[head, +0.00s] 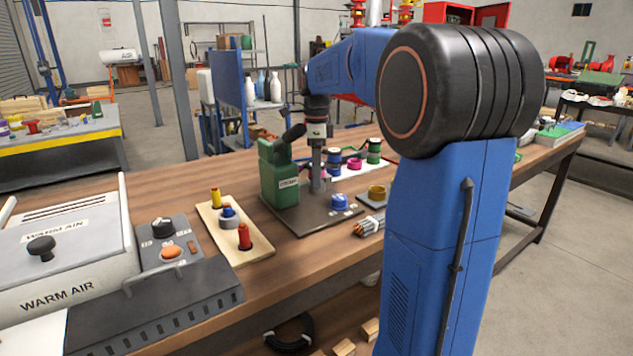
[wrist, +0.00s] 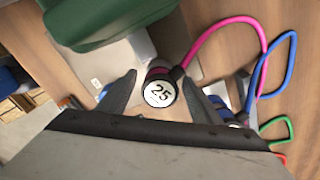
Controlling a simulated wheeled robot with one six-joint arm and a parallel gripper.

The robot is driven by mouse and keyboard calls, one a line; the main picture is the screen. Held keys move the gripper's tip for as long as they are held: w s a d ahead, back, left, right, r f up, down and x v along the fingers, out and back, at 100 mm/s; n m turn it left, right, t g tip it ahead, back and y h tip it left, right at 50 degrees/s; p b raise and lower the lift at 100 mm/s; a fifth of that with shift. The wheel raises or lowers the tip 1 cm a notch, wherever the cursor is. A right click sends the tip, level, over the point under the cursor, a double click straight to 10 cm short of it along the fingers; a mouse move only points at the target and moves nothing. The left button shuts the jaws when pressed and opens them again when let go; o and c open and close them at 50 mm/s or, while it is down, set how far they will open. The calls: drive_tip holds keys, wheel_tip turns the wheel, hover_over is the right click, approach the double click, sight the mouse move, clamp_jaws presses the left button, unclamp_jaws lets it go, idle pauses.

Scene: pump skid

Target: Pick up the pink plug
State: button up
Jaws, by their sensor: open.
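The pink plug (wrist: 159,93) shows in the wrist view as a dark round body with a white face marked "25" and a pink cord curving up and right. My gripper (wrist: 162,84) is open, with one finger on each side of the plug. I cannot tell whether either finger touches it. In the head view my gripper (head: 319,178) points down beside the green pump (head: 283,175), and a bit of pink shows at its lower end. The pump also shows at the top left of the wrist view (wrist: 105,22). The plug is mostly hidden in the head view.
Blue (wrist: 285,62) and green (wrist: 281,122) cords lie right of the plug. In the head view, a blue knob (head: 339,202) and a brass ring (head: 376,192) stand near the pump. A board with coloured pegs (head: 222,225) and a warm-air unit (head: 65,250) are to the left.

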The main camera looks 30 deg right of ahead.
drive_tip(key=c, duration=1.4)
drive_tip(key=shift+o, duration=0.2)
drive_tip(key=shift+r, duration=5.05)
drive_tip(key=shift+d, duration=0.1)
